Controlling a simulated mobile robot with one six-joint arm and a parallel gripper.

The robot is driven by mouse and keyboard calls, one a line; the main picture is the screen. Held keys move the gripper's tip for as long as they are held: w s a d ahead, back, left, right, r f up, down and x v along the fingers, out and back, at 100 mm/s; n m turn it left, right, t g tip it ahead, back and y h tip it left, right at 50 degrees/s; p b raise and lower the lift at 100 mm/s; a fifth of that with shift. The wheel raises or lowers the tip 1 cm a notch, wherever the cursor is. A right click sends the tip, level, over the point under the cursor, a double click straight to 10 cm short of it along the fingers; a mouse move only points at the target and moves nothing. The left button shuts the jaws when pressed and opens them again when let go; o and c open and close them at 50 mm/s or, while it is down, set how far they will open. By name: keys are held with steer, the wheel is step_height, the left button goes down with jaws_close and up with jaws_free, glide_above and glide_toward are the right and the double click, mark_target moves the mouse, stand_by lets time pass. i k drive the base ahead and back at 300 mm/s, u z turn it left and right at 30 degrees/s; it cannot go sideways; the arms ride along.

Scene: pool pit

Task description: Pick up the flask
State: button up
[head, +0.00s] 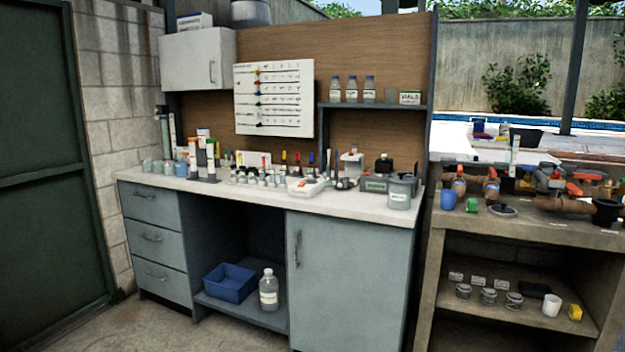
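I cannot make out a clear flask shape among the small glassware. The white counter (240,203) holds many small items along its length. Several small clear vessels (157,166) stand at its left end, too small to tell apart. A clear bottle with a white label (268,292) stands upright on the low shelf under the counter. Three clear bottles with blue caps (351,90) stand on the wall shelf. My gripper is not in view.
A blue bin (230,283) sits beside the labelled bottle. A grey lidded jar (400,191) stands near the counter's right end. A concrete bench (520,226) with pipe fittings stands at right. A dark green door (45,180) is at left. Some floor shows at lower left.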

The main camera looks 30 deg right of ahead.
mark_target(310, 174)
steer(key=i, duration=0.95)
steer(key=u, duration=0.05)
